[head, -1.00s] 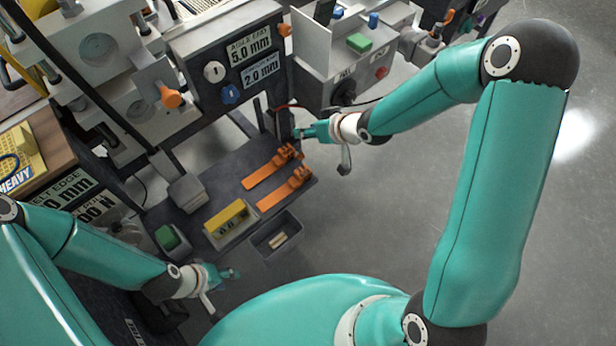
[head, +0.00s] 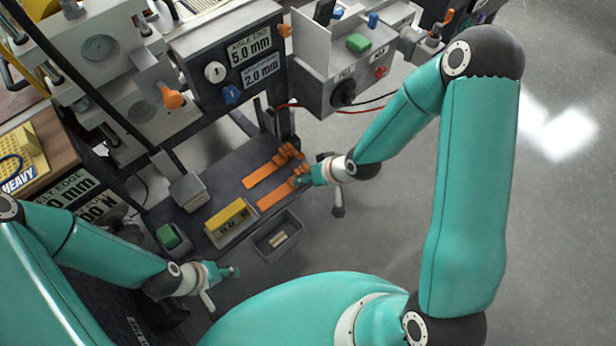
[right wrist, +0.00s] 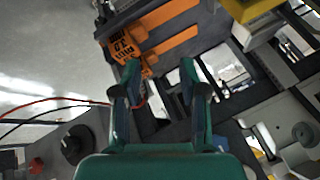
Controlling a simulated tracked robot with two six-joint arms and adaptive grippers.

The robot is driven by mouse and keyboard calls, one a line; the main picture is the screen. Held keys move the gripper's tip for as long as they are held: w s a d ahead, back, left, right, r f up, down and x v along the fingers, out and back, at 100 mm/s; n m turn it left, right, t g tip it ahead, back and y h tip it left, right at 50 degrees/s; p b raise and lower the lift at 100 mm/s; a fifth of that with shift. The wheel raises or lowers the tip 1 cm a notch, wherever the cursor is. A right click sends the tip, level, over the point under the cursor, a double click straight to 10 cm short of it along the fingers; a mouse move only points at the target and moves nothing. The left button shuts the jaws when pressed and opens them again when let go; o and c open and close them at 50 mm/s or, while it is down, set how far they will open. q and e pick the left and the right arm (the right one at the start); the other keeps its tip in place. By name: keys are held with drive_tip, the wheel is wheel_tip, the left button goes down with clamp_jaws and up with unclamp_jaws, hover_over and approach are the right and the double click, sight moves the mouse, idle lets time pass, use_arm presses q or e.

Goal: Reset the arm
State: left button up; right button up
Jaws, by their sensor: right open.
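My right gripper (head: 303,176) is beside the right ends of two orange tools on the dark shelf, close to the nearer orange tool (head: 277,196). In the right wrist view its two fingers (right wrist: 160,85) are apart with nothing between them. The farther orange tool (head: 264,174) lies next to the nearer one, and orange labelled parts also show in the right wrist view (right wrist: 128,45). My left gripper (head: 230,272) is low at the left, near the grey bin; its fingertips are too small to tell open from shut.
The dark shelf (head: 232,165) also holds a yellow block (head: 227,215) and a green block (head: 168,236). A grey bin (head: 287,242) with small pieces sits at its front edge. A control box (head: 345,90) with knobs and cables stands behind. Open floor lies to the right.

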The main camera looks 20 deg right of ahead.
idle(0.3)
drive_tip(key=s+a+f+g, duration=0.1)
drive_tip(key=s+f+g, duration=0.1)
drive_tip(key=s, duration=0.5)
drive_tip(key=s+a+f+m+g, duration=0.1)
drive_tip(key=s+a+f+g, duration=0.1)
drive_tip(key=s+f, duration=0.3)
drive_tip(key=s, duration=0.2)
drive_tip(key=shift+s+a+f, duration=0.15)
drive_tip(key=shift+s+f, duration=0.1)
drive_tip(key=shift+s, duration=0.05)
idle(1.1)
